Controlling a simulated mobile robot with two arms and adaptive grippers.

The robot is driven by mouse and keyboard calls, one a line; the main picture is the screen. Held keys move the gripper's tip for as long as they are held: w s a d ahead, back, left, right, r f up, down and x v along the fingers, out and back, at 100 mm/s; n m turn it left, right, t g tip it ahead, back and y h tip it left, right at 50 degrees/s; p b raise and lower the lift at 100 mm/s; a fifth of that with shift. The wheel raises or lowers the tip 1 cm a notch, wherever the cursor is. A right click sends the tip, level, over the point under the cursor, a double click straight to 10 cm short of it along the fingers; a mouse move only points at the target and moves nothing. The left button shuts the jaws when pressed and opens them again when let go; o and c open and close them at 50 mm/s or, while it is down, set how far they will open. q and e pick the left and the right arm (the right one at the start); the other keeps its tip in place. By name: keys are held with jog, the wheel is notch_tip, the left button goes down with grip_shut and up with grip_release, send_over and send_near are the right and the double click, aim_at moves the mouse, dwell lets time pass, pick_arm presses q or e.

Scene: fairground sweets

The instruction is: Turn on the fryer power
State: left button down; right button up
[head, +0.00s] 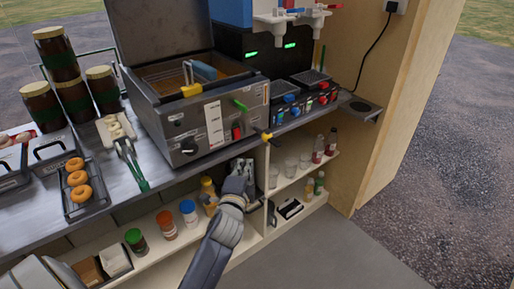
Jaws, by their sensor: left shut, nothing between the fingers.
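The steel fryer (160,125) stands on the counter with its lid (155,25) raised. A basket with a yellow handle (192,90) sits in its well. The front panel carries a red switch (236,131), a green lever (240,105), a white label (214,122) and a dark knob (188,146). A yellow-ended handle (265,135) sticks out at the lower right corner. I cannot tell the switch's position. My left gripper (244,168) is shut and empty, below the panel in front of the shelf, apart from the switch. My right gripper is out of view.
A smaller appliance with red and blue knobs (308,97) stands right of the fryer. Tongs (132,163) and a doughnut tray (85,205) lie to the left. Bottles and jars stand on the shelf (185,240) below. Floor (345,255) is clear at lower right.

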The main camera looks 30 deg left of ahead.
pick_arm(q)
jog(key=shift+a+r, duration=0.15)
jog(key=shift+w, duration=0.1)
send_near(237, 134)
jog(key=w+d+f, duration=0.1)
jog(key=w+d, duration=0.3)
jog(key=w, duration=0.1)
jog(key=a, duration=0.1)
jog(key=w+a, duration=0.1)
jog(key=w+a+f+p, duration=0.1)
jog(key=a, duration=0.1)
